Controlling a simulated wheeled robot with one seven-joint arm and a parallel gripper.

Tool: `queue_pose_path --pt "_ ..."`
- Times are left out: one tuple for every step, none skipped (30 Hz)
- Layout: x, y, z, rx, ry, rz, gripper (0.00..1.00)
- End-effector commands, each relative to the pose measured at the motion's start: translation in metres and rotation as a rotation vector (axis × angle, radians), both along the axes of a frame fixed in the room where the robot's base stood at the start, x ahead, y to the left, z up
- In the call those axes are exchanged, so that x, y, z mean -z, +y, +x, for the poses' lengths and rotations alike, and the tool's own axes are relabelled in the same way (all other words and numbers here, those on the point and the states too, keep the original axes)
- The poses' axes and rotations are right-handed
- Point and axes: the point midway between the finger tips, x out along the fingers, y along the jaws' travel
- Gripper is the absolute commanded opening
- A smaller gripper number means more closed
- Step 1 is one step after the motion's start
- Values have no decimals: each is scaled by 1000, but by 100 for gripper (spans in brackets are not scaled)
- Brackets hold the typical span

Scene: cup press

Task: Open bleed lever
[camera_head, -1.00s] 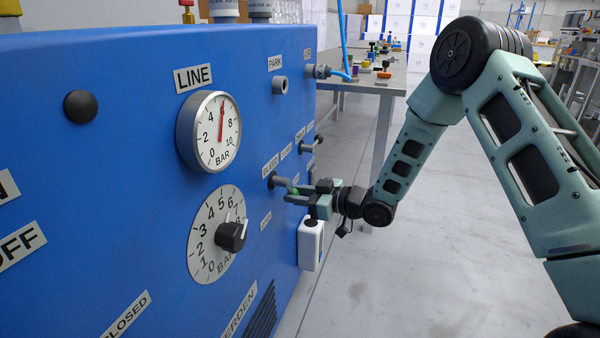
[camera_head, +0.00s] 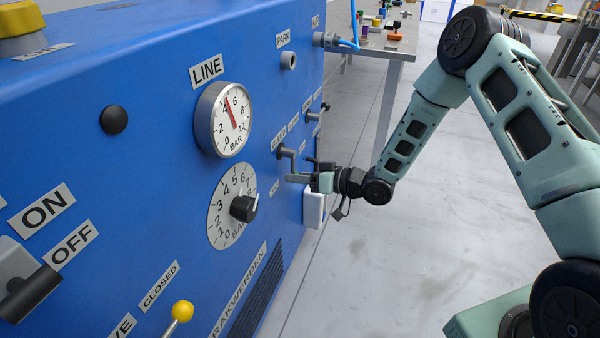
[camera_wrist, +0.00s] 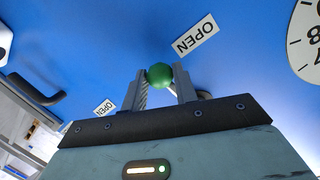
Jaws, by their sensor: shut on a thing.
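The bleed lever (camera_head: 285,153) sticks out of the blue panel under the BLEED label (camera_head: 279,141). In the head view its arm hangs down towards my gripper (camera_head: 298,176), which hides its end. In the wrist view my gripper (camera_wrist: 160,84) is shut on the lever's green ball knob (camera_wrist: 160,75), with one finger on each side. An OPEN label (camera_wrist: 195,34) lies on the panel just beyond the knob. The LINE gauge (camera_head: 226,119) has its red needle between 4 and 6.
A numbered dial with a black knob (camera_head: 243,208) is left of my gripper. Another lever (camera_head: 314,116) is farther along the panel. A white box (camera_head: 313,208) is on the panel below my gripper.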

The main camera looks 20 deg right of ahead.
Motion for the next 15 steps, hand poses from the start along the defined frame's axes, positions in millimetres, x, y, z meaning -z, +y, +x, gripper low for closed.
queue_pose_path --pt "1 -1 0 2 5 0 0" --pt "1 -1 -1 2 5 1 0" --pt "1 -1 0 2 5 1 0" --pt "1 -1 -1 2 5 1 0" --pt "1 -1 -1 2 5 1 0" --pt "1 -1 -1 2 5 1 0" --pt "1 -1 -1 2 5 1 0" --pt "1 -1 -1 2 5 1 0" --pt "1 -1 -1 2 5 1 0" --pt "1 -1 -1 2 5 1 0" --pt "1 -1 -1 2 5 1 0" --pt "1 -1 0 2 5 0 34" --pt "1 -1 -1 2 5 0 42" --pt "1 -1 -1 2 5 0 50" --pt "1 -1 0 2 5 0 50"
